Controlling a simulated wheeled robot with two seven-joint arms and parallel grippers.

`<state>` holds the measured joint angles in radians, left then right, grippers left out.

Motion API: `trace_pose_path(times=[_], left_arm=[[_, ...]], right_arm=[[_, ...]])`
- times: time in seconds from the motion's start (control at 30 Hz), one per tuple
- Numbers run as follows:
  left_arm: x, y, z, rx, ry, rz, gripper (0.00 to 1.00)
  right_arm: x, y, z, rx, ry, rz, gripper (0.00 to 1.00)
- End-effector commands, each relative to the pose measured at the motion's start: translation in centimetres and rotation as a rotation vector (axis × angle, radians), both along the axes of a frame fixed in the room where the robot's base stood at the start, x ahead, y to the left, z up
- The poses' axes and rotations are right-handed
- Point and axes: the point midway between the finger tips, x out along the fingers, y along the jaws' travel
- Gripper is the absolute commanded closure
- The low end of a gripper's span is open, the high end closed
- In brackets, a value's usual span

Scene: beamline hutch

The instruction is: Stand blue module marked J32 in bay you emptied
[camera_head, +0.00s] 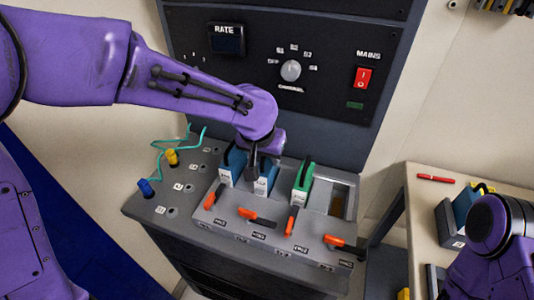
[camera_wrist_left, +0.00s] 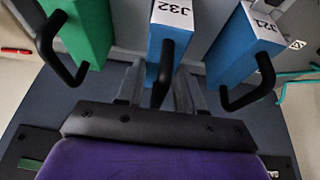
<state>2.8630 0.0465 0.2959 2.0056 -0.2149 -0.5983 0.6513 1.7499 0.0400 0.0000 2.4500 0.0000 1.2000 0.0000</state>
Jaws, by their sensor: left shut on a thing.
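The blue module marked J32 (camera_wrist_left: 172,28) is in the middle of the left wrist view, upright, with a black loop handle. My left gripper (camera_wrist_left: 158,88) is shut on that handle. In the head view the module (camera_head: 265,182) stands in the second bay from the left of the grey rack (camera_head: 180,222), under my left gripper (camera_head: 262,158). Whether it is fully seated is unclear. The rightmost bay (camera_head: 341,203) is open and empty. My right arm shows at the lower right; its fingers are not visible.
A blue module marked J21 (camera_wrist_left: 232,45) and a green module (camera_wrist_left: 82,30) stand on either side. Orange-handled levers (camera_head: 258,217) line the rack front. A side table (camera_head: 425,200) at right holds a red pen (camera_head: 435,178) and dark holders. Teal cable (camera_head: 170,144) lies at left.

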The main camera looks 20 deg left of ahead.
Motion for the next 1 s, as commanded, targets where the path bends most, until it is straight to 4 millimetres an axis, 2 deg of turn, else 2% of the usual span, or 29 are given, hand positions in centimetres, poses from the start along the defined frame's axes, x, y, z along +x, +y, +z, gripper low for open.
trace_pose_path(times=[0.97,1.0], left_arm=[[0.03,-0.01,-0.95,0.0,-0.001,0.001,1.0],[0.03,-0.02,-0.94,0.0,-0.001,0.001,0.54]], right_arm=[[0.0,0.0,-0.13,0.0,0.0,0.0,0.57],[0.0,0.0,-0.12,0.0,0.0,0.0,0.57]])
